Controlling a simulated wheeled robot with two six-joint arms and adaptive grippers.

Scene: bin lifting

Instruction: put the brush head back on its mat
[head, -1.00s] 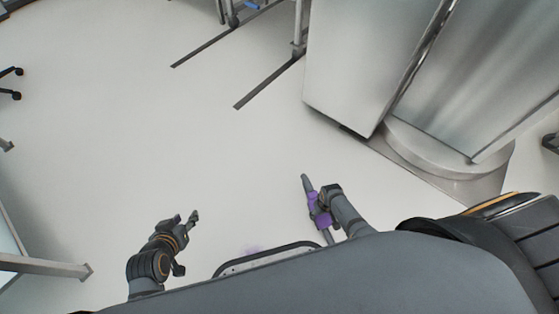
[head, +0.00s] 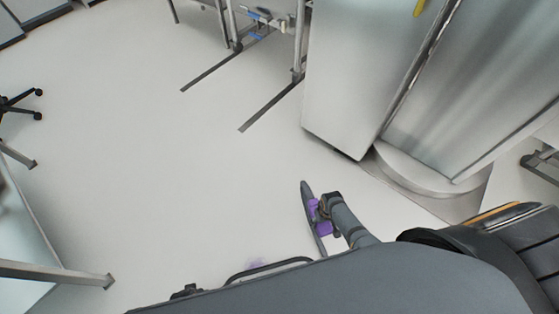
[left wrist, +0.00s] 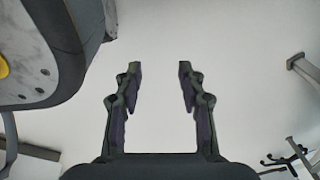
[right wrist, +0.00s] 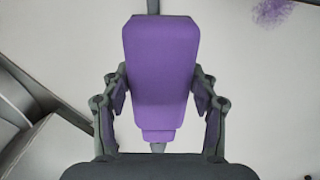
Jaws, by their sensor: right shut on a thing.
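The brush head is a long grey bar (head: 307,196) with a purple block in its middle. My right gripper (head: 322,212) is shut on that purple block and holds it over the pale floor. In the right wrist view the purple block (right wrist: 160,70) fills the space between the fingers, with the grey bar behind it. My left gripper (left wrist: 159,68) is open and empty in the left wrist view. In the head view only a small dark part of the left arm shows at my body's edge. I see no mat in any view.
A purple smudge (head: 257,264) marks the floor near my base; it also shows in the right wrist view (right wrist: 272,12). A tall grey cabinet (head: 345,80) stands ahead to the right. A metal table leg (head: 60,275) is at left. The floor between is clear.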

